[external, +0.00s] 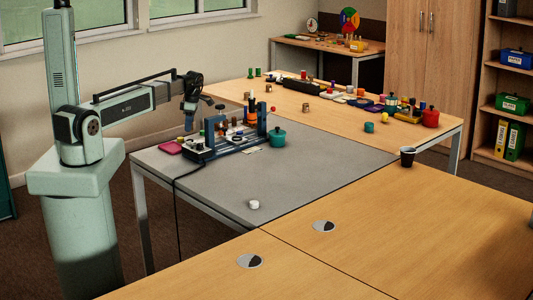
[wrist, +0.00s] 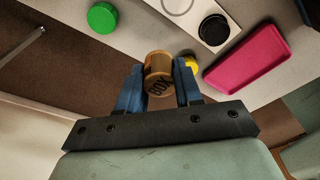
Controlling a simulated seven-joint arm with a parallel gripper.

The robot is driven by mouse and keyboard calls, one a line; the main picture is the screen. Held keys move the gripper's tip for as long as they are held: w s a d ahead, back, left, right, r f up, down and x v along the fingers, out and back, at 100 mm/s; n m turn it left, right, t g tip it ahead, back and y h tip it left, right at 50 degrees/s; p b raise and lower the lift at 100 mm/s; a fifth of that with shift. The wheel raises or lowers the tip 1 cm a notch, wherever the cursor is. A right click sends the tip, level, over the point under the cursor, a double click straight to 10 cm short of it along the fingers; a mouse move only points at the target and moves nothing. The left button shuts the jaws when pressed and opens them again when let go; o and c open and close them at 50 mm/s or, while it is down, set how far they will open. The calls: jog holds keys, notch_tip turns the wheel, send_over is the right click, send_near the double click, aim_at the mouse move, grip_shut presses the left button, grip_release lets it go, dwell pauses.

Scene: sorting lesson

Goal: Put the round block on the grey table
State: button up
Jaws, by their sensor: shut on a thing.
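My gripper (wrist: 160,88) has blue fingers, and in the wrist view they are shut on the sides of a round tan block (wrist: 158,66) with dark lettering. In the external view my gripper (external: 189,122) hangs above the far left part of the grey table (external: 300,160). The block is too small to make out clearly there. The grey table (wrist: 135,45) also shows beyond the fingers in the wrist view, with its edge and the brown floor nearby. The block appears raised above the table.
A pink tray (external: 170,147) and a blue-framed apparatus (external: 230,138) stand near my gripper. A green round thing (wrist: 102,17) and a partly hidden yellow thing (wrist: 191,64) lie below. A teal pot (external: 277,137) and a small white object (external: 254,204) are on the grey table; its front middle is mostly clear.

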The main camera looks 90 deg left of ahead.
jog(key=shift+f, duration=1.6)
jog(key=shift+f, duration=0.1)
jog(key=o, duration=1)
notch_tip(320, 180, up, 12)
jog(key=w, duration=0.1)
jog(key=shift+w, duration=0.4)
